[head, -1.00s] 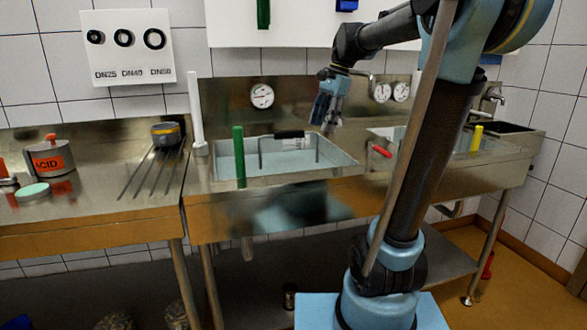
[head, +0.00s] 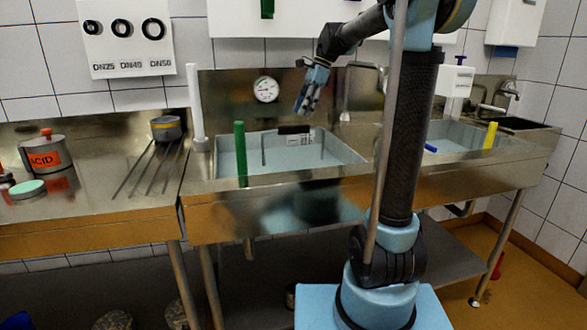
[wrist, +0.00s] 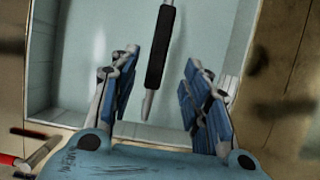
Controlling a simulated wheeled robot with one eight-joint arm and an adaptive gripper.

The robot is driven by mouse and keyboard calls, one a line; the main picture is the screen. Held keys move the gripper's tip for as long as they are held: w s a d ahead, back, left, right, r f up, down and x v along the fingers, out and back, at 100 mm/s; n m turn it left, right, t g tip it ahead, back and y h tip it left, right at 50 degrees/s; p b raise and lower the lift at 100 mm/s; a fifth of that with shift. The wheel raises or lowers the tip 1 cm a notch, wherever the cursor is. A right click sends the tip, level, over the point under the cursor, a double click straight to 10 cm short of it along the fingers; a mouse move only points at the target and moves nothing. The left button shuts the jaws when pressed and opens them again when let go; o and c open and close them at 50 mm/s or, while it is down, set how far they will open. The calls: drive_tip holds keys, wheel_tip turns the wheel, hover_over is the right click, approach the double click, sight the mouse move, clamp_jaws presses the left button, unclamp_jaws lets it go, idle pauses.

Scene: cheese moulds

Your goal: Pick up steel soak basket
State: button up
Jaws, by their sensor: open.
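The steel soak basket shows as a metal handle frame with a black grip (head: 294,129) and a small white tag, standing in the left sink. Its lower part is hidden or hard to make out in the water. My gripper (head: 307,102) is open and empty, pointing down above the sink, a little above and right of the grip. In the wrist view the black grip (wrist: 160,45) runs lengthwise between the two blue-padded fingers of my gripper (wrist: 161,62), beyond them and not touching as far as I can see.
The left sink's rim (head: 268,180) surrounds the basket. A green upright rod (head: 240,155) stands at its front left and a white post (head: 194,105) at its back left. A second sink (head: 465,140) with a yellow rod lies to the right. A gauge (head: 265,89) hangs behind.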

sight(296, 128)
drive_tip(key=shift+x, duration=5.15)
drive_tip(key=shift+s+f, duration=0.1)
drive_tip(key=shift+f, duration=0.1)
drive_tip(key=shift+d, duration=0.1)
clamp_jaws()
